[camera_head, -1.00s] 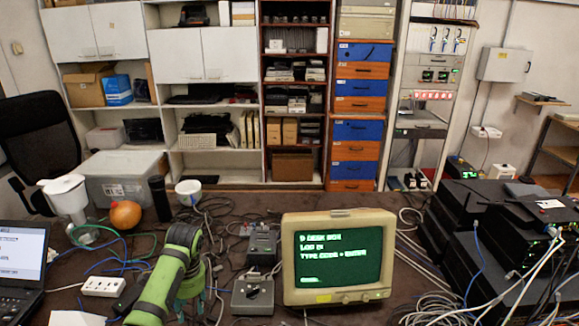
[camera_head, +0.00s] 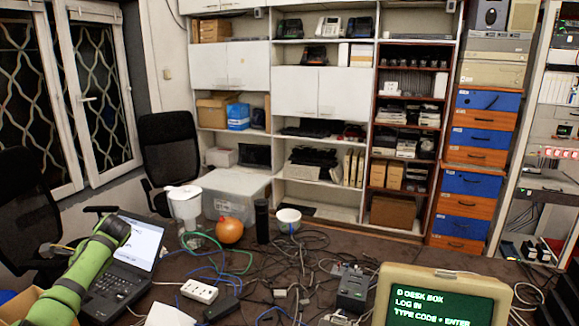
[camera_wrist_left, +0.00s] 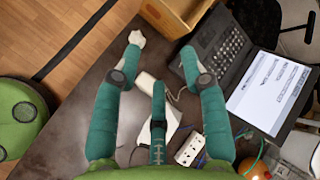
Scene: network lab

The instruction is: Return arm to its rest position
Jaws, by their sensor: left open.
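My left arm (camera_head: 78,268), green with a dark joint, comes in at the lower left of the head view, in front of the laptop. Its gripper cannot be made out in that view. In the left wrist view my left gripper (camera_wrist_left: 162,46) has its teal fingers spread wide, with nothing between them. It points down over the dark table edge, beside the laptop (camera_wrist_left: 262,85). A white object (camera_wrist_left: 150,88) lies on the table below the fingers. My right gripper is not in view.
The laptop stands open on the dark table (camera_head: 262,262). A power strip (camera_head: 199,291), an orange ball (camera_head: 229,230), a white jug (camera_head: 185,205) and many loose cables are nearby. A CRT monitor (camera_head: 440,300) stands at right. A wooden box (camera_wrist_left: 172,18) is near the laptop.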

